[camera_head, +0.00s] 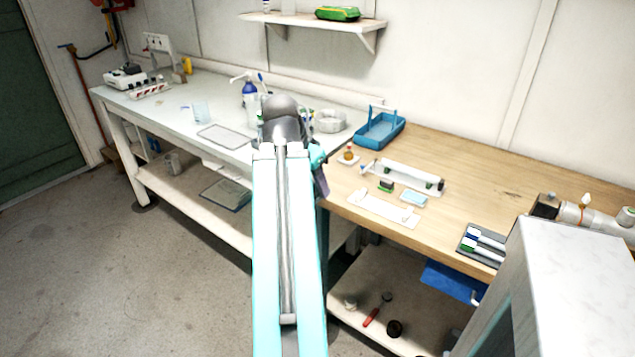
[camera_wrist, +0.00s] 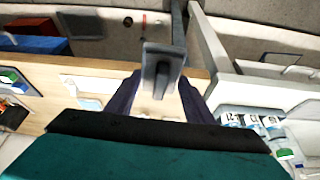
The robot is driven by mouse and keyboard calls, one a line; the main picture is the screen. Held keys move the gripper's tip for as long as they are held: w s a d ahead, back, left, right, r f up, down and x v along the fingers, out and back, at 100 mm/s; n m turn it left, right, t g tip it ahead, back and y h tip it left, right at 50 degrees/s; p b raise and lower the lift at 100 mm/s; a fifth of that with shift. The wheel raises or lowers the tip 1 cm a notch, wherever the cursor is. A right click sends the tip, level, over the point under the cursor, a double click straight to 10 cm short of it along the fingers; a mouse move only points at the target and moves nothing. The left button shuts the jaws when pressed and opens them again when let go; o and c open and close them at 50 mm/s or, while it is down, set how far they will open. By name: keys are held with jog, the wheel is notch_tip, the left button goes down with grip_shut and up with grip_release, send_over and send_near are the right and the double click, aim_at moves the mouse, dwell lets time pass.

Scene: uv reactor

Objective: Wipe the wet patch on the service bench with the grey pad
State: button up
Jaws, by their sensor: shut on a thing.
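My gripper (camera_wrist: 160,100) has its two dark purple fingers shut on a grey pad (camera_wrist: 160,60) with a dark stem or ridge. The pad is held in the air near the front of the benches, where the wooden and white ones meet. In the head view my gripper (camera_head: 320,182) is mostly behind my arm, and the pad cannot be made out. The wooden bench (camera_head: 480,165) is on the right and the white bench (camera_head: 225,90) is on the left; I cannot tell which is the service bench. I cannot make out a wet patch in either view.
The wooden bench holds a blue caddy (camera_head: 380,130), a white rack (camera_head: 408,177), a light blue block (camera_head: 413,198) and a pen tray (camera_head: 480,245). A blue bottle (camera_head: 250,92) and a clear dish (camera_head: 329,122) stand on the white bench. A white cabinet (camera_head: 580,280) is at the right.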

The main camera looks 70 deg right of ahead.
jog(key=w+a+f+n+t, duration=0.1)
jog(key=w+a+n, duration=0.4)
jog(key=w, duration=0.5)
jog(key=w+a+n+t, duration=0.2)
jog(key=w+a, duration=0.5)
jog(key=w, duration=0.4)
jog(key=w+a+f+n+t, duration=0.1)
jog(key=w+a+n, duration=0.4)
jog(key=w, duration=0.5)
jog(key=w+a+n+y, duration=0.1)
jog(key=w+a+n, duration=0.2)
jog(key=a, duration=0.8)
jog(key=w+a+n+t+y, duration=0.1)
jog(key=w+a+n, duration=0.2)
jog(key=w+a, duration=0.4)
jog(key=w+a+f+n+t+y, duration=0.1)
jog(key=w+a, duration=0.4)
jog(key=a, duration=1.1)
jog(key=n+y, duration=0.1)
jog(key=n, duration=0.1)
jog(key=shift+w+a+n, duration=0.2)
jog(key=shift+w+n, duration=0.05)
jog(key=shift+n, duration=0.05)
jog(key=shift+f, duration=0.1)
